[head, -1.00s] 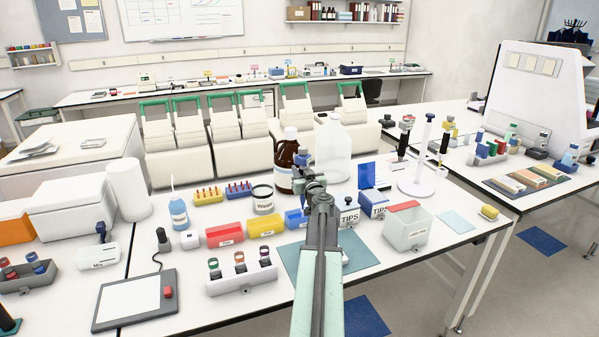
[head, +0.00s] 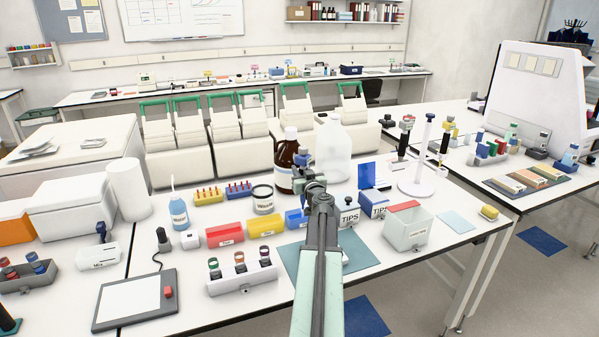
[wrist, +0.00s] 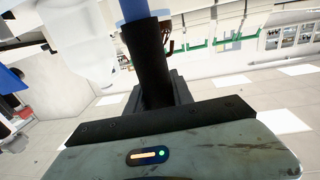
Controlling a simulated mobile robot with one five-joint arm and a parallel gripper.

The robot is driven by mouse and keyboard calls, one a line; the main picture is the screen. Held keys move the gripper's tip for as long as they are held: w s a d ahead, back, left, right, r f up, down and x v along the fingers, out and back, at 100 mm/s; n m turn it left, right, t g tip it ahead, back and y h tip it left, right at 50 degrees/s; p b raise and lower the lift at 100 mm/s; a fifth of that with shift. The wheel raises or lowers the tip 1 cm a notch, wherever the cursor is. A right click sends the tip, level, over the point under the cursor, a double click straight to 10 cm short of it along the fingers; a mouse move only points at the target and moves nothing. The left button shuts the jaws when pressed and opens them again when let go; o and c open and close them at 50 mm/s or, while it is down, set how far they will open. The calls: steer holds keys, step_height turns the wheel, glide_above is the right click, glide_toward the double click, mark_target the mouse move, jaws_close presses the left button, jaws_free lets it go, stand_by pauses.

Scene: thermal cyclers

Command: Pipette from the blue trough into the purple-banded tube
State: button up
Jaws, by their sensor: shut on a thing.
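The blue trough (head: 294,220) stands right of the yellow trough on the bench, its right side close to my arm. The rack (head: 242,284) in front holds three tubes; the purple-banded tube (head: 265,254) looks to be the right-hand one. My gripper (head: 312,184) is above the bench, behind and slightly right of the blue trough. It is shut on a pipette, seen in the wrist view as a dark shaft with a blue part (wrist: 133,10). The pipette's tip cannot be made out.
Red (head: 225,235) and yellow (head: 265,226) troughs stand left of the blue one. Tip boxes (head: 347,216), a brown bottle (head: 287,160) and a clear jug (head: 333,150) are close to my gripper. A teal mat (head: 297,264) lies beside my arm. A waste bin (head: 408,235) stands right.

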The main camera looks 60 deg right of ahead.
stand_by(0.3)
step_height(320, 180, up, 8)
steer(key=p, duration=0.7)
steer(key=shift+f, duration=0.35)
steer(key=shift+s, duration=0.1)
